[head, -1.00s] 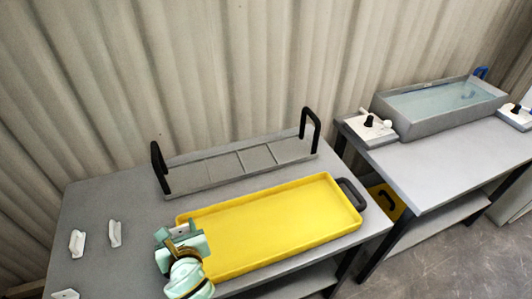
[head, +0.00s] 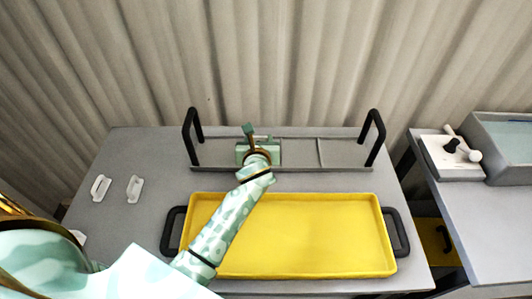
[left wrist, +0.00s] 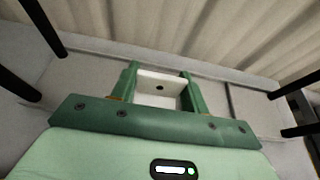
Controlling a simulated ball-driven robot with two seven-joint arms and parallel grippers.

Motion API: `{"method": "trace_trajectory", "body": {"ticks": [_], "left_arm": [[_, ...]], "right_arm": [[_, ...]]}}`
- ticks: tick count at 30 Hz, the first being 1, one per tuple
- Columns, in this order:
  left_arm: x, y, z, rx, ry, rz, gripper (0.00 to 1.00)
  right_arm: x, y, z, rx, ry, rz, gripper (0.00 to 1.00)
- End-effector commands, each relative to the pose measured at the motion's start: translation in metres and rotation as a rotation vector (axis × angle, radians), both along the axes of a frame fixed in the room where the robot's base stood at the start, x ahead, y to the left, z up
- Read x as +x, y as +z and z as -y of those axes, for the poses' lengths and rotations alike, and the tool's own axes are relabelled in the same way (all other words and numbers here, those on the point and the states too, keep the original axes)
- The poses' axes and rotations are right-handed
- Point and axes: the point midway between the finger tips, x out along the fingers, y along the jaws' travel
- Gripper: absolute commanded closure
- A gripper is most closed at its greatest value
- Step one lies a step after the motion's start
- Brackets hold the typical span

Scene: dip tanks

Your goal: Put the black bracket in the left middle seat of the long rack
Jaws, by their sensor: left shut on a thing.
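The long rack (head: 345,157) is a low grey tray with a tall black handle at each end and thin dividers between its seats. My left gripper (head: 259,141) is over the left middle part of the rack and covers that seat in the head view. In the left wrist view, my left gripper (left wrist: 160,74) is shut on a white bracket (left wrist: 147,81) with a dark hole. I see no black bracket. Rack floor shows behind the bracket; I cannot tell whether the bracket touches it. My right gripper is not in view.
A yellow tray (head: 310,272) with black side handles lies in front of the rack, under my left forearm. White brackets (head: 101,188) (head: 134,189) lie on the table at left. A second table at right carries a white control box (head: 440,170) and a grey tank (head: 500,160).

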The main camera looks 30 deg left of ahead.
Motion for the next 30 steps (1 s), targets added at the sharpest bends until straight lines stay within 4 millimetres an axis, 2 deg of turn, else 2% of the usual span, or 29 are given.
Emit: {"method": "trace_trajectory", "body": {"ticks": [1, 3, 13, 18, 30], "left_arm": [[0.007, -0.02, -0.002, 0.001, 0.001, -0.007, 0.84], [0.017, -0.032, -0.003, 0.001, 0.0, -0.006, 0.84], [0.039, -0.055, -0.007, 0.001, 0.0, -0.004, 0.84], [0.041, -0.086, -0.007, -0.001, -0.001, -0.007, 0.84], [0.041, -0.089, -0.008, 0.001, -0.001, -0.004, 0.84]], "right_arm": [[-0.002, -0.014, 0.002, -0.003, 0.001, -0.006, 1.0], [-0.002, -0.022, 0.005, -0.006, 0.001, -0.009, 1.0], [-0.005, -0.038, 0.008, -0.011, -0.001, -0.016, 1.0], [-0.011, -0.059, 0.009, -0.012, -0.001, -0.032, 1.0], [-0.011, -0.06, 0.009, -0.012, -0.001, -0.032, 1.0]]}}
